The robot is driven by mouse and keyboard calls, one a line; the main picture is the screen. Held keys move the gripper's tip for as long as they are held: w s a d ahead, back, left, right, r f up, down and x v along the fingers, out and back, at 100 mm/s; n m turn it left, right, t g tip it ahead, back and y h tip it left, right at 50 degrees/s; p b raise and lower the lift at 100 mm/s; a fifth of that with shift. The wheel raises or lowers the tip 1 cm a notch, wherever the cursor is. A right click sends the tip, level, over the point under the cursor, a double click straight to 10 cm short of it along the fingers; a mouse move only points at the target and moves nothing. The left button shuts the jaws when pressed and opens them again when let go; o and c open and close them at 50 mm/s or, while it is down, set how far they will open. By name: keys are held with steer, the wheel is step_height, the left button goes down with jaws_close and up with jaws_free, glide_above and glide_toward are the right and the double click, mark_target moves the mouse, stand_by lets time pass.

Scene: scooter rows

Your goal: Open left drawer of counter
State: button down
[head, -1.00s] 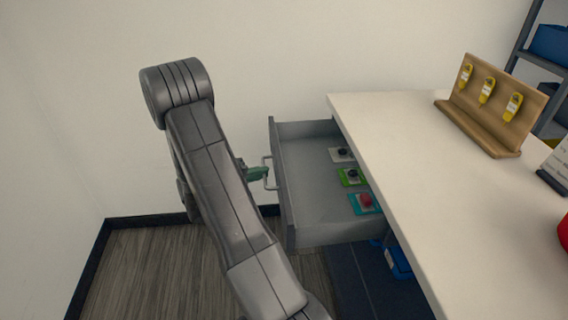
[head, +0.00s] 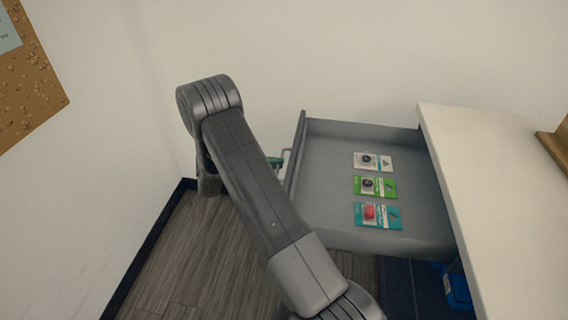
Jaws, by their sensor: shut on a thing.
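The grey drawer (head: 328,205) of the counter (head: 480,190) is pulled well out to the left from under the white top. Three flat packets lie inside it: one white (head: 373,161), one green (head: 375,187) and one teal with a red part (head: 377,216). The drawer's handle (head: 286,153) is on its left front face and is partly hidden by my arm. My gripper (head: 276,162) shows only as a small green part at the handle. It is shut on the handle; its fingertips are mostly hidden.
A wooden stand (head: 556,145) is on the counter at the right edge. A blue object (head: 456,287) sits below the counter top. A cork board (head: 32,75) hangs on the left wall. Wooden floor (head: 190,265) lies open at lower left.

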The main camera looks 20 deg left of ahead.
steer(key=shift+a, duration=0.2)
steer(key=c, duration=1.5)
jaws_free()
steer(key=b+v, duration=0.1)
steer(key=v, duration=1.2)
steer(key=shift+s+a, duration=0.3)
steer(key=shift+a, duration=0.05)
steer(key=x, duration=1.4)
steer(key=shift+d+p, duration=0.2)
steer(key=shift+p, duration=0.25)
